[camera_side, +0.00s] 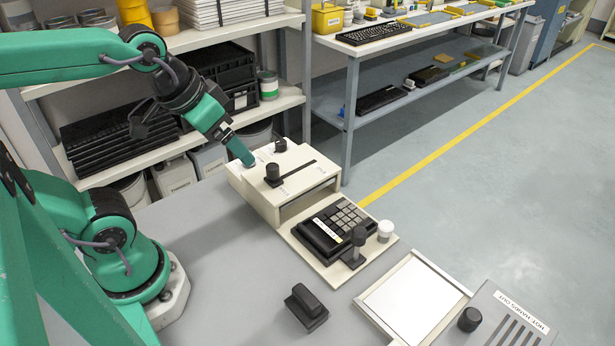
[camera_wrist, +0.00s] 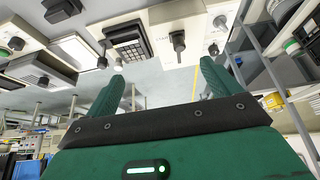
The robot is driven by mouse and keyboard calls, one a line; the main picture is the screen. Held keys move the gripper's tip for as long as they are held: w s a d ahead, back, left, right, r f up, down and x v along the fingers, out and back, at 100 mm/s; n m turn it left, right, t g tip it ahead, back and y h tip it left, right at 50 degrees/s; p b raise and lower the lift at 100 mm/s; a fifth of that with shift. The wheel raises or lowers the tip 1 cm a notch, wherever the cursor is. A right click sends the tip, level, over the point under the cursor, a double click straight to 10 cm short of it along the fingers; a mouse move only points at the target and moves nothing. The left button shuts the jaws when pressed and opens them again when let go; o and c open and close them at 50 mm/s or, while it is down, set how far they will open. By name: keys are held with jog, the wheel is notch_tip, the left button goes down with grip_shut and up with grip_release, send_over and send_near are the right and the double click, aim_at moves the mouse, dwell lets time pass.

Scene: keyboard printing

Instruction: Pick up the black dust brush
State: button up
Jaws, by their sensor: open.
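The black dust brush (camera_side: 306,305) lies on the grey table near the front edge, in front of the keypad. It has a dark block-like body with a raised grip on top. A dark block that looks like it shows at the top left of the wrist view (camera_wrist: 62,9). My gripper (camera_side: 240,150) is open and empty in the air beside the cream machine, well behind and to the left of the brush. Both green fingers stand apart in the wrist view (camera_wrist: 162,82).
A cream machine (camera_side: 255,198) with black knobs stands at the back. A keypad (camera_side: 338,230) sits on its base plate, with a black stamp-like post (camera_side: 356,245) and a white jar (camera_side: 385,231). A white tray (camera_side: 412,303) and a hot box (camera_side: 500,318) stand right. Table left of the brush is clear.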

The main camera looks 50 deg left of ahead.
jog(key=w+d+f+g+h, duration=0.1)
jog(key=w+d+f+g, duration=0.2)
jog(key=d+f, duration=0.6)
jog(key=g+y, duration=0.1)
jog(key=g, duration=0.1)
send_over(306, 295)
jog(key=f, duration=0.6)
jog(key=shift+d+f, duration=0.2)
jog(key=shift+f, duration=1.55)
jog(key=shift+f, duration=0.1)
jog(key=shift+a+f, duration=0.15)
jog(key=shift+f, duration=2.3)
jog(key=c, duration=1.2)
jog(key=shift+o, duration=0.2)
jog(key=shift+r, duration=0.15)
jog(key=shift+r, duration=4.9)
